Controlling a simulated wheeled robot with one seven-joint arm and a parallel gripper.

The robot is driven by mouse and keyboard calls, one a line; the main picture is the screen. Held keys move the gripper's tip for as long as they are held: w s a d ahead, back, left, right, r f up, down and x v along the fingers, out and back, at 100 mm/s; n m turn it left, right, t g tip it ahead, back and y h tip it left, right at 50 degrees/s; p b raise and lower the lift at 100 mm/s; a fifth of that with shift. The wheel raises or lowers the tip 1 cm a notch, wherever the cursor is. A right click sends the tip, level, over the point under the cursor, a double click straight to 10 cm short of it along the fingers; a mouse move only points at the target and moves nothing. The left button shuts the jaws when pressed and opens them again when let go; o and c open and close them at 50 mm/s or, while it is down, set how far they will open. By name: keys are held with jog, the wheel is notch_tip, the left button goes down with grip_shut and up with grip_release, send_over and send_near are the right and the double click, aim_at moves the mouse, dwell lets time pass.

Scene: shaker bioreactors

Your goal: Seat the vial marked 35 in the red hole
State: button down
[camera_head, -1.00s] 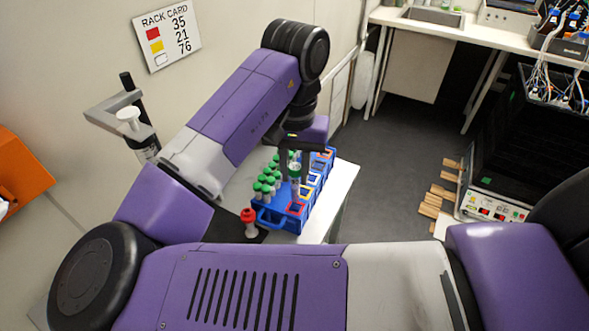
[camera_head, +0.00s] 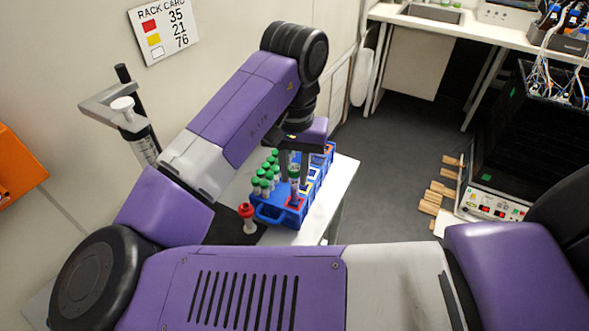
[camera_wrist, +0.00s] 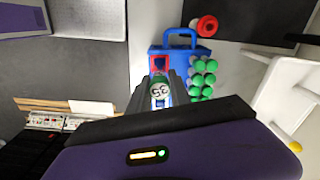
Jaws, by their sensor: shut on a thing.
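The vial marked 35 (camera_wrist: 159,91) has a green cap with the number on top. In the head view the vial (camera_head: 294,173) hangs roughly upright between the fingers of my gripper (camera_head: 294,167), which is shut on it. The blue rack (camera_head: 268,212) stands on the white table. In the wrist view the red frame (camera_wrist: 160,60) shows just beyond the cap. I cannot tell whether the vial's tip is inside the hole.
Several green-capped vials (camera_head: 266,172) stand in the rack's left side. A red-capped vial (camera_head: 247,213) stands just left of the rack. The rack card (camera_head: 164,30) on the wall pairs red with 35. White table (camera_head: 335,190) is clear to the right.

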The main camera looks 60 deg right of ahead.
aim_at(295, 193)
jog(key=shift+f+b, duration=1.6)
jog(key=shift+f, duration=1.75)
dwell(3.9)
jog(key=c, duration=1.1)
grip_release()
jog(key=shift+r, duration=0.1)
